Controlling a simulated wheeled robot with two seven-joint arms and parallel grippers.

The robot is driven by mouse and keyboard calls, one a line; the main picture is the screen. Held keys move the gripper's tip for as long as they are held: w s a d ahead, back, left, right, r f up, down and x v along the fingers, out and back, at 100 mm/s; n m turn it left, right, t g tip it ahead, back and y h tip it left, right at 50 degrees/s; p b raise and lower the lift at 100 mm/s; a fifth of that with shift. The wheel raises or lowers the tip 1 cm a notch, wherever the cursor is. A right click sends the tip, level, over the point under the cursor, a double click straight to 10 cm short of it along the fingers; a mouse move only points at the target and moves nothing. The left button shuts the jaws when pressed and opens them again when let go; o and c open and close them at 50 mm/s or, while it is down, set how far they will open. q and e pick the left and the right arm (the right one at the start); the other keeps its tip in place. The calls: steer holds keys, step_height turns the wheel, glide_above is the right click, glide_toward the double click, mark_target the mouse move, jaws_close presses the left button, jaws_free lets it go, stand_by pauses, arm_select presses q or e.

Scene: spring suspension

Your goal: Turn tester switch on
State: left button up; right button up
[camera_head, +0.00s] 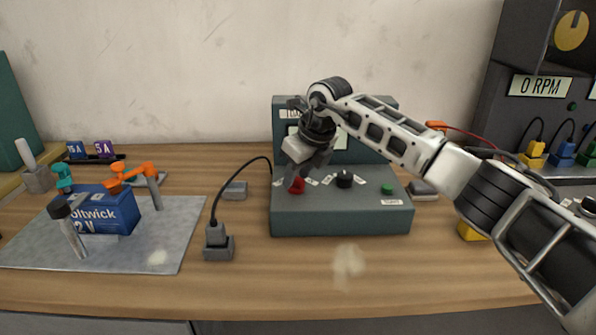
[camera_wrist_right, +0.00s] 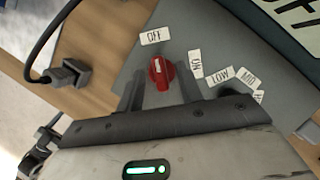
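The tester (camera_head: 340,212) is a grey-green box with a raised back panel, in the middle of the table. Its red switch (camera_head: 297,186) is on the top left of the sloped face, partly behind my right gripper (camera_head: 300,170). In the right wrist view, the red switch (camera_wrist_right: 159,73) has a white mark pointing toward the OFF label (camera_wrist_right: 155,37); the ON label (camera_wrist_right: 196,64) is to its right. My right gripper (camera_wrist_right: 160,84) is open, with its fingertips either side of the switch and a gap showing. Contact is not visible. My left gripper is out of view.
A black knob (camera_head: 344,180) and green button (camera_head: 387,188) are right of the switch. A black cable runs from the tester to a grey plug (camera_head: 217,240). A blue battery (camera_head: 105,210) sits on a grey mat (camera_head: 185,225) at left. The table front is mostly clear.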

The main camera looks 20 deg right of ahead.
steer(key=shift+f, duration=0.15)
jaws_close()
